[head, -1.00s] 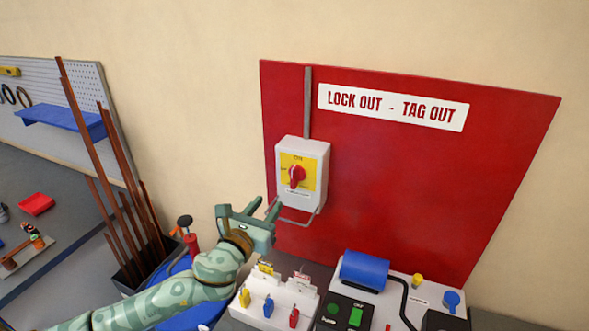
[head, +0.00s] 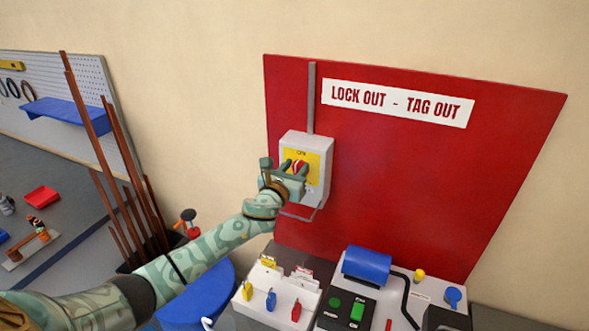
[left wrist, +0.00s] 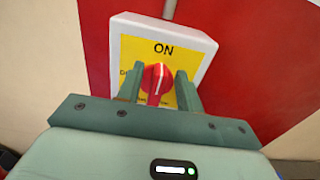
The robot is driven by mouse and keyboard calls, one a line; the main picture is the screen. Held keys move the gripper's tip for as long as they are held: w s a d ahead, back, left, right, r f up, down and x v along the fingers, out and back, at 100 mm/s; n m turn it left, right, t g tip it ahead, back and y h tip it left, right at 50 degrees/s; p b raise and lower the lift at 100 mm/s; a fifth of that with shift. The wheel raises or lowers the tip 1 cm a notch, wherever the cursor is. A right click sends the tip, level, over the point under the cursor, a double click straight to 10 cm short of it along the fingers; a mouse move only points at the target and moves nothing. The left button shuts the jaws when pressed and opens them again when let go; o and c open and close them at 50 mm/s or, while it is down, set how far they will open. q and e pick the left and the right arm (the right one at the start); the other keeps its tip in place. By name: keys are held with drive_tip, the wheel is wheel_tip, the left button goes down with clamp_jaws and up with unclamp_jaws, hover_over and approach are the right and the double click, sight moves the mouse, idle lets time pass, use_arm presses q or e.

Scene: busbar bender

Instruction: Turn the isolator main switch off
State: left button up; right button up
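The isolator main switch is a light grey box (head: 318,150) on the red board, with a yellow plate and a red rotary knob (head: 300,166). In the left wrist view the red knob (left wrist: 157,82) points up toward the word ON. My left gripper (head: 288,170) is at the front of the box. In the left wrist view its two fingers (left wrist: 158,90) stand apart, one on each side of the knob, with a gap showing. Whether they touch the knob's lower part is hidden. My right gripper is not in view.
The red board (head: 420,180) carries a LOCK OUT - TAG OUT sign (head: 397,103). Below stand a white padlock holder (head: 275,293) and a machine with a blue roll (head: 367,265). Brown bars (head: 115,165) lean at left. A wire loop hangs under the switch box.

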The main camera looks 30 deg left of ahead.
use_arm(q)
clamp_jaws()
drive_tip(key=shift+a+n, duration=0.1)
drive_tip(key=shift+n, duration=0.2)
drive_tip(key=n, duration=0.2)
drive_tip(key=a+n, duration=0.1)
drive_tip(key=n, duration=0.4)
drive_tip(key=shift+s+a+f+n, duration=0.1)
drive_tip(key=shift+a+f+n, duration=0.2)
drive_tip(key=shift+n, duration=0.1)
drive_tip(key=shift+a+f+n, duration=0.15)
drive_tip(key=shift+f+n, duration=0.2)
drive_tip(key=shift+n, duration=1.25)
drive_tip(key=shift+a+f+n, duration=0.1)
drive_tip(key=shift+f+n, duration=0.2)
drive_tip(key=shift+n, duration=1.3)
drive_tip(key=shift+a+f+n, duration=0.15)
drive_tip(key=shift+f+n, duration=0.2)
drive_tip(key=shift+n, duration=1.25)
